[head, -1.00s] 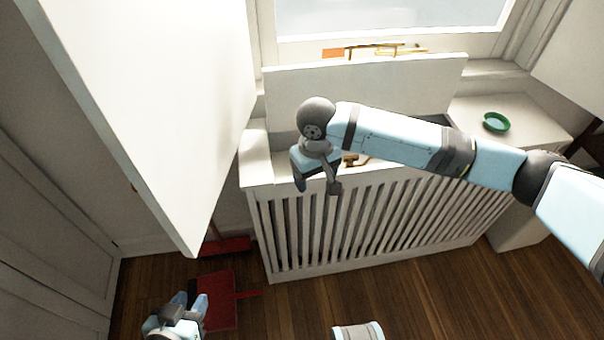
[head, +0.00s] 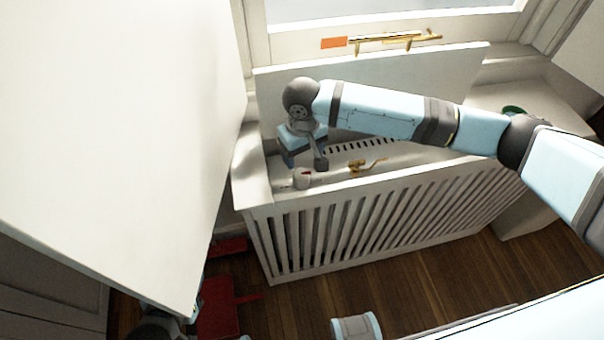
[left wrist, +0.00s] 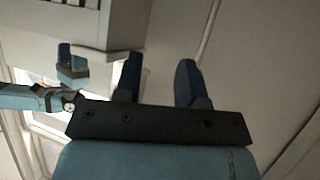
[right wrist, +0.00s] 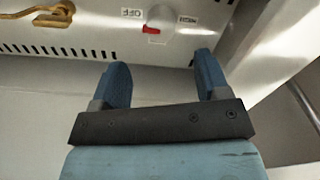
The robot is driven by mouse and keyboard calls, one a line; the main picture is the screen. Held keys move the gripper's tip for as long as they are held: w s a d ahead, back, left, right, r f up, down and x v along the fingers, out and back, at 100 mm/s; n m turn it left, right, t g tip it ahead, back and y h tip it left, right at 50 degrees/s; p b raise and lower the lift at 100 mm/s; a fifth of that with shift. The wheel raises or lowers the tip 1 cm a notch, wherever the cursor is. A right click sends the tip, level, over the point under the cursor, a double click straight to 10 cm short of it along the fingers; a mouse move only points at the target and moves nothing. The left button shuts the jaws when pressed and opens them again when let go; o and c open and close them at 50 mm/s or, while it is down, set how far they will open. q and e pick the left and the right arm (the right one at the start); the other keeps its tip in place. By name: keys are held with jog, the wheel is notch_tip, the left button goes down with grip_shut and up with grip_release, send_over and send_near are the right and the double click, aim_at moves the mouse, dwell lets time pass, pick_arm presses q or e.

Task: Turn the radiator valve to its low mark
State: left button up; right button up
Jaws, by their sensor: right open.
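The radiator valve (head: 302,179) is a white knob with a red pointer, inside the open top of the slatted radiator cover (head: 262,213). In the right wrist view the knob (right wrist: 160,24) sits between an OFF label (right wrist: 131,13) and a HIGH label (right wrist: 187,19), its red pointer towards the OFF side. I see no low mark. My right gripper (head: 305,162) is open and empty, close to the knob; in its wrist view the knob lies ahead, between the fingertips but apart from them. My left gripper (left wrist: 158,75) is open and empty, low and largely hidden behind a white panel in the head view.
A raised white lid (head: 400,85) stands behind the opening. A brass fitting (head: 366,166) is right of the knob. A large white panel (head: 110,120) fills the left. A green bowl (head: 513,110) is partly hidden by my right arm. A red dustpan (head: 222,305) lies on the floor.

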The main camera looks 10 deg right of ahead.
aim_at(303, 175)
notch_tip(303, 175, down, 10)
jog(key=shift+w+b, duration=0.1)
jog(key=shift+b, duration=1)
jog(key=shift+c, duration=0.2)
jog(key=c, duration=0.9)
jog(key=shift+r, duration=0.1)
